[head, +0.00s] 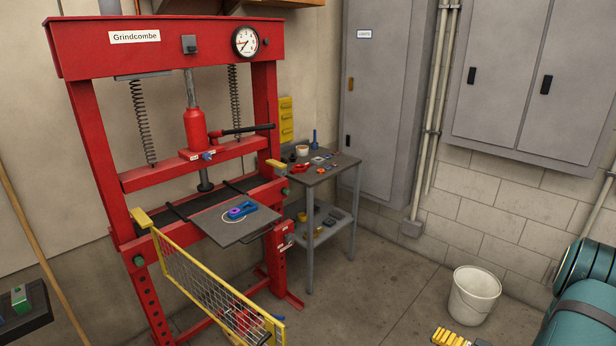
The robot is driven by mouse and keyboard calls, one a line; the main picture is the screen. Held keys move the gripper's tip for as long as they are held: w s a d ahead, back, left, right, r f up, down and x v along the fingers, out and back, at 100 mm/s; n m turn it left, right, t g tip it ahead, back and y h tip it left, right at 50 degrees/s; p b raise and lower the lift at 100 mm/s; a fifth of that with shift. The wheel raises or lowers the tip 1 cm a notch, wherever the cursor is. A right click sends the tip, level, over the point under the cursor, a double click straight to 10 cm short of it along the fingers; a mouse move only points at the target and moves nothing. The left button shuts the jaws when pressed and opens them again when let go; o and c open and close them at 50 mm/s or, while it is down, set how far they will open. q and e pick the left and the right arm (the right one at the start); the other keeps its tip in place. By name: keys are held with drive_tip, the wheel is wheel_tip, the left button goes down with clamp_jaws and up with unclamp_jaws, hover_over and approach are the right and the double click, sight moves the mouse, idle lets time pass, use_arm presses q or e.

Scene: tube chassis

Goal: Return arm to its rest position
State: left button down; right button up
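Neither of my grippers shows in the head view, and no part of my arms can be made out. A red shop press (184,40) with a round gauge (245,41) stands at the left. Its red jack (195,128) sits above a grey plate (215,229). A blue and purple part (240,211) lies on that plate beside a pale ring mark. The press's yellow mesh guard (205,287) stands out in front, low down.
A small grey table (345,166) with tools and parts stands right of the press. A white bucket (474,295) and a teal tank-like body (583,315) are at lower right. Grey cabinets (390,70) line the wall. A dark shelf (25,309) is at lower left.

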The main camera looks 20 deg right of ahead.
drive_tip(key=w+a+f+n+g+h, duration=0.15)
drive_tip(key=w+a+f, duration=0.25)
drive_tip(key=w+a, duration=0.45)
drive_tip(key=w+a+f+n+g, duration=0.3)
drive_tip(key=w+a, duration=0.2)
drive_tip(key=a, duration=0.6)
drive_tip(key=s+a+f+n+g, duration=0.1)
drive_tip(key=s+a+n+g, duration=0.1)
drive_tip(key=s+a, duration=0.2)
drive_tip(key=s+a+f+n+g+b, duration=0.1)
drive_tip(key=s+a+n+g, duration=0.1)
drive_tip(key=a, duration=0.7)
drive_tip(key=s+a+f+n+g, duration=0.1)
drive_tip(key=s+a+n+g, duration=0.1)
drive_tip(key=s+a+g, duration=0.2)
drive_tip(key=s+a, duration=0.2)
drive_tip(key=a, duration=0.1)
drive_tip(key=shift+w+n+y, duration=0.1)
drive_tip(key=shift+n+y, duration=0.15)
